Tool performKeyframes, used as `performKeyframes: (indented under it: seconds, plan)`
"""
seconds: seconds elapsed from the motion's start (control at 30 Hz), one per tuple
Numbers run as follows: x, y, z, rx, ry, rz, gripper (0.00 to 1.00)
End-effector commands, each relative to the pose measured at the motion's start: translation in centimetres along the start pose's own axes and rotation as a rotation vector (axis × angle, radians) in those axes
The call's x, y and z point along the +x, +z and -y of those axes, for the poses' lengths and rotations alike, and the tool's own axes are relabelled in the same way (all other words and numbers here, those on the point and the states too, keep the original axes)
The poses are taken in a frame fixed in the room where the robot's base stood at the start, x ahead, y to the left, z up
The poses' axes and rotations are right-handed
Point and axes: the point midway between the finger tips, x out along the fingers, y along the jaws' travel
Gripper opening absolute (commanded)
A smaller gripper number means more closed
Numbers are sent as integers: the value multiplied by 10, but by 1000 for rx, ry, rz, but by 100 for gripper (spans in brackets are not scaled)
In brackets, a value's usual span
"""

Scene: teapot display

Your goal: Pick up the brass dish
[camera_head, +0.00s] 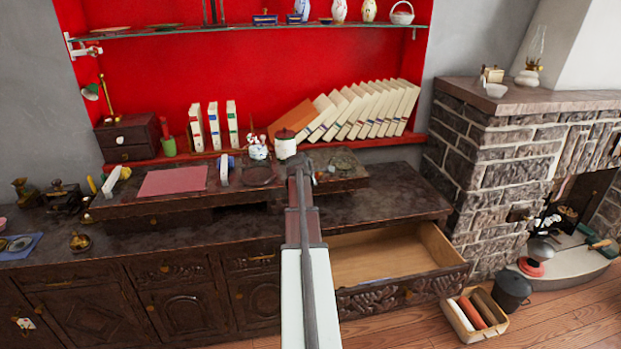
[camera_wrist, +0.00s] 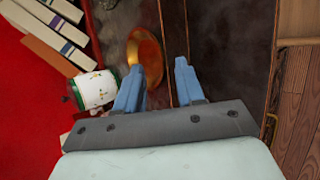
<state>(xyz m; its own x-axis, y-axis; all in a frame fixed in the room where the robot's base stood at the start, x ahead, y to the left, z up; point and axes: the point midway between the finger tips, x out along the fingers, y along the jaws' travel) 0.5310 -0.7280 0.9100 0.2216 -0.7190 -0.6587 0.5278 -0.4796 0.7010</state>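The brass dish (camera_wrist: 146,58) is a round, shiny orange-gold dish in the wrist view, on the dark raised shelf of the sideboard. It lies just beyond my left-hand fingertip, partly covered by that finger. My gripper (camera_wrist: 160,70) is open, its two blue fingers apart with nothing seen between them. In the head view my gripper (camera_head: 300,172) hangs over the raised shelf, seen from behind, its fingers mostly hidden by my arm. A small round dish (camera_head: 343,161) to its right there is probably the same dish, but it is too small to be sure.
A white flowered canister (camera_wrist: 93,91) stands close by my left-hand finger; it has a dark lid in the head view (camera_head: 286,147). Leaning books (camera_head: 350,112) stand behind. An open wooden drawer (camera_head: 390,258) juts out below right. The front sideboard top (camera_head: 385,208) is clear.

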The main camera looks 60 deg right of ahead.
Motion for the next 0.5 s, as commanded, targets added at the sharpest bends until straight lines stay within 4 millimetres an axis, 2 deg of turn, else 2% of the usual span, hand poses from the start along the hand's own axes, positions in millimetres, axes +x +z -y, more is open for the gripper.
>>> performKeyframes:
  seconds: [0.3, 0.5]
  plan:
    - [40, 2, -2, 0, -2, 0, 38]
    - [48, 2, 0, 0, -1, 0, 38]
